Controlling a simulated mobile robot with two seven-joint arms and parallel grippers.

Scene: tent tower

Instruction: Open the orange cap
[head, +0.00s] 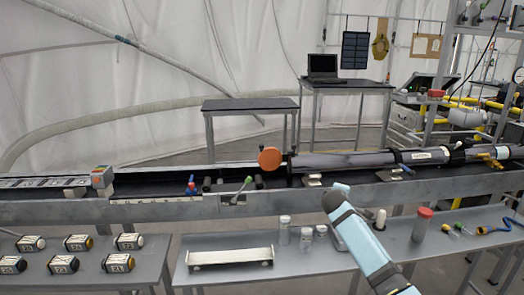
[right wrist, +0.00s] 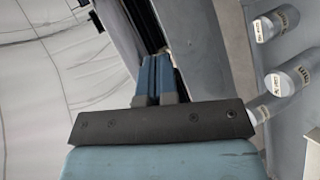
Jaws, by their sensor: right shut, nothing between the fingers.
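The orange cap (head: 270,158) is a round disc at the left end of a long grey tube (head: 345,160) lying along the metal bench. Its flat face is turned toward me; I cannot tell how it joins the tube. My right arm (head: 362,235) reaches up from the lower right, its light blue end below and to the right of the cap, apart from it. In the right wrist view my right gripper (right wrist: 157,68) has its blue fingers together with nothing between them. The cap cannot be made out there. My left gripper is not in view.
A front shelf holds a white tray (head: 230,257), clear jars (head: 306,238) and a red-lidded jar (head: 422,224). Several labelled canisters (head: 117,262) sit at the lower left.

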